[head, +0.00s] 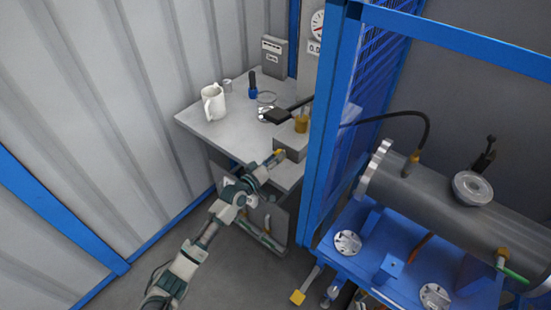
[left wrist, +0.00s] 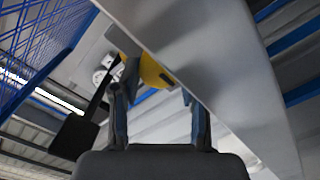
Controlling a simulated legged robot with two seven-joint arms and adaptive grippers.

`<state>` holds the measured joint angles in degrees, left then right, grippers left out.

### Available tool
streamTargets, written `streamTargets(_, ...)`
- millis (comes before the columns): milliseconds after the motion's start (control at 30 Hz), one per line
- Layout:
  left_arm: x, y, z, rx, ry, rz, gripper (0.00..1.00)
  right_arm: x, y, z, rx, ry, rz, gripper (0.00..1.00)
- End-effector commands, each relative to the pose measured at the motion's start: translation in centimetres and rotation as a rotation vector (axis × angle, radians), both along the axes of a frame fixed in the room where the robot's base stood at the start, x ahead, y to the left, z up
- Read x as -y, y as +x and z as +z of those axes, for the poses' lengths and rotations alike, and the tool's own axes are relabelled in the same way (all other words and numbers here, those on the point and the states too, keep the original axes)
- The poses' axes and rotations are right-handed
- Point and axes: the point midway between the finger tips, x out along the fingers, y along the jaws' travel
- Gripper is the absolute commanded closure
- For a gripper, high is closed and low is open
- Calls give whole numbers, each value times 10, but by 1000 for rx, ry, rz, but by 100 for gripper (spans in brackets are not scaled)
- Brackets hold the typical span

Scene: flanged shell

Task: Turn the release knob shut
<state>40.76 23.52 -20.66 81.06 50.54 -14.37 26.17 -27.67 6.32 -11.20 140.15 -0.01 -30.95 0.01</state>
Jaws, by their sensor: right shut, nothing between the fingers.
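The yellow release knob (head: 279,152) sits on the near side of a small grey block (head: 292,141) at the table's front edge. My left gripper (head: 273,160) is right at it. In the left wrist view the yellow knob (left wrist: 152,72) lies between the tips of my left gripper (left wrist: 158,88), whose fingers stand apart. The left finger overlaps the knob; a small gap seems to show on the right. Firm contact cannot be told. The knob's marking is not readable. My right gripper (head: 335,290) shows only partly at the bottom edge, shut and empty, away from the knob.
A grey table (head: 205,128) bears a white mug (head: 213,104), a blue-black tool (head: 252,88) and a brass fitting (head: 301,124). A blue frame post (head: 322,140) stands close right of the knob. Beyond it a grey flanged shell (head: 450,205) lies over a blue cart (head: 395,240).

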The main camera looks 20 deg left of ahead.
Motion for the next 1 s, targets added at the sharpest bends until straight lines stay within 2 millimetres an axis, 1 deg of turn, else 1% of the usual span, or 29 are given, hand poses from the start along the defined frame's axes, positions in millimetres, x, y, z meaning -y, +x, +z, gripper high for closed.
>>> streamTargets(33,-2,0,-2,-4,2,4,91,0,0,0,-1,0,0,100)
streamTargets(267,-3,1,-3,2,23,4,91,0,0,-1,-1,-1,-1,100)
streamTargets(467,-2,0,-3,31,103,4,91,0,0,0,6,1,-1,100)
streamTargets(767,-2,0,-3,115,338,4,91,0,0,1,2,0,0,100)
streamTargets(867,-2,0,-3,146,428,3,91,0,-1,-1,-17,-5,0,100)
streamTargets(1000,-1,0,-2,192,554,3,91,4,-9,-10,-81,-25,2,100)
